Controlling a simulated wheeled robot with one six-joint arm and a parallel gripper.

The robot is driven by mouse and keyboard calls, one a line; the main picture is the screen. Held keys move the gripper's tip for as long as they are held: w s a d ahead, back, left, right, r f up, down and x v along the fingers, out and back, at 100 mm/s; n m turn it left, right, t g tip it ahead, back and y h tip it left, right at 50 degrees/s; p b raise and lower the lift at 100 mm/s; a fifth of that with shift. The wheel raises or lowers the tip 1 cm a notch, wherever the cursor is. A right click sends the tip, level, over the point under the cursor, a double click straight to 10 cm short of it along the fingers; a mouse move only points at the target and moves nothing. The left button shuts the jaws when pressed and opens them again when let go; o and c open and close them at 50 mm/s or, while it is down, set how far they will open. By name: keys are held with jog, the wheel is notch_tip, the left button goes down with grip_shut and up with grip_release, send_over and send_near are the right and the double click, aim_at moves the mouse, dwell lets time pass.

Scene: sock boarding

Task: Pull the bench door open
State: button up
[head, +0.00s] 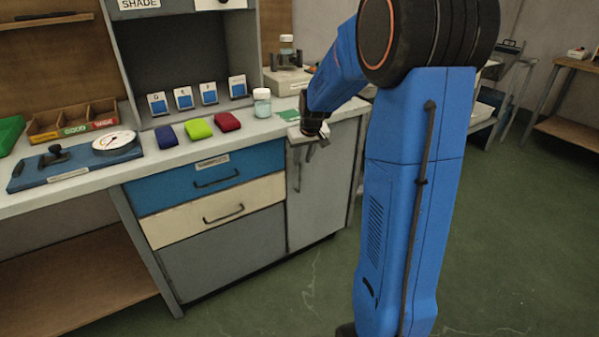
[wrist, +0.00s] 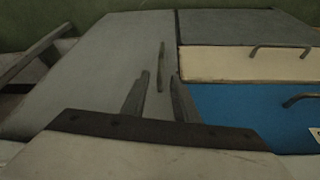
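The bench door (head: 325,205) is a plain grey panel at the right end of the bench, and it looks shut. In the wrist view the door (wrist: 110,65) appears upside down beside the drawers. Its thin upright bar handle (wrist: 161,62) stands just beyond my fingertips; in the head view the handle (head: 299,172) shows below my gripper. My gripper (head: 308,152) hangs at the bench's front edge by the upper part of the door. In the wrist view my gripper (wrist: 159,82) has its two fingers apart, with the handle's near end lying in line between them. I cannot tell whether they touch it.
A blue drawer (head: 210,178) and a cream drawer (head: 215,208), both shut with dark handles, sit left of the door. A lidded jar (head: 262,103) and several coloured folded items stand on the bench top (head: 170,155). The green floor (head: 270,300) before the door is clear.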

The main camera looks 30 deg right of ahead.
aim_at(300, 168)
jog(key=x, duration=0.8)
jog(key=shift+f, duration=0.35)
grip_shut()
dwell(1.0)
